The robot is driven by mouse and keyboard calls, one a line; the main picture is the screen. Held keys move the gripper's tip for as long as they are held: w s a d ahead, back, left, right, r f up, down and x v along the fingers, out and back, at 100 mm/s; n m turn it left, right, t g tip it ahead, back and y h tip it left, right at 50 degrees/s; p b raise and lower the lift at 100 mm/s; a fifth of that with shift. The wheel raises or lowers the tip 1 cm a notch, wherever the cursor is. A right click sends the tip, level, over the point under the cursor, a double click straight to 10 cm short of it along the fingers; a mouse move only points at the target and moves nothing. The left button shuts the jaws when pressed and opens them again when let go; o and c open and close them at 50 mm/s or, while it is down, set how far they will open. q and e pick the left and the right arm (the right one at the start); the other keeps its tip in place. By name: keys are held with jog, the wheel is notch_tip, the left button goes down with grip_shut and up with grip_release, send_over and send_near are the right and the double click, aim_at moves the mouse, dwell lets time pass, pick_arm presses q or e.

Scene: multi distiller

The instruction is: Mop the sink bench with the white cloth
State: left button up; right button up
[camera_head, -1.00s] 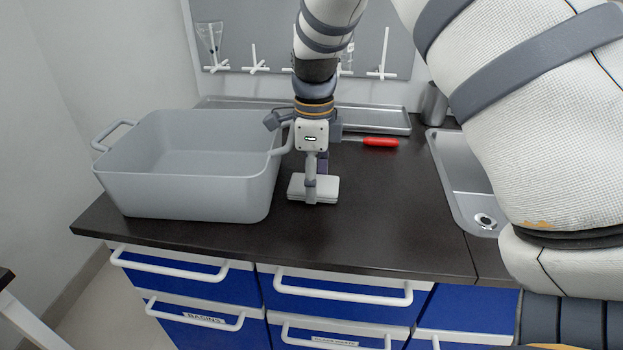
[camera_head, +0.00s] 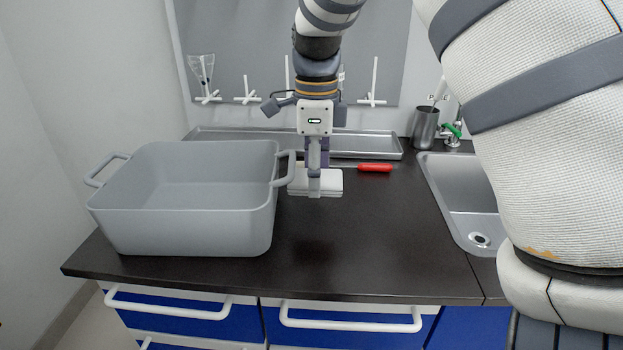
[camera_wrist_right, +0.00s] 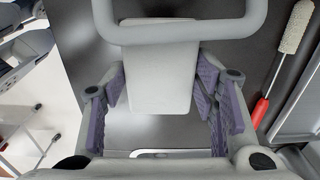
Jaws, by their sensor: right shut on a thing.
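The white cloth (camera_head: 298,184) is a small folded block in the head view. My right gripper (camera_head: 316,178) is shut on it from above. The cloth appears held a little above the dark sink bench (camera_head: 350,235), just right of the grey basin. In the right wrist view the cloth (camera_wrist_right: 158,70) shows as a pale slab between the purple-padded fingers of the right gripper (camera_wrist_right: 160,95). The steel sink (camera_head: 462,205) is at the right of the bench, partly hidden by my arm. My left gripper is not in view.
A large grey basin (camera_head: 180,225) with handles takes up the left of the bench. A red-handled brush (camera_head: 375,168) lies behind the cloth, near a long metal tray (camera_head: 380,150). A metal cup (camera_head: 425,128) stands by the tap. The bench's front middle is clear.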

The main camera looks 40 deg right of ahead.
jog(key=shift+r, duration=0.2)
jog(key=shift+r, duration=4)
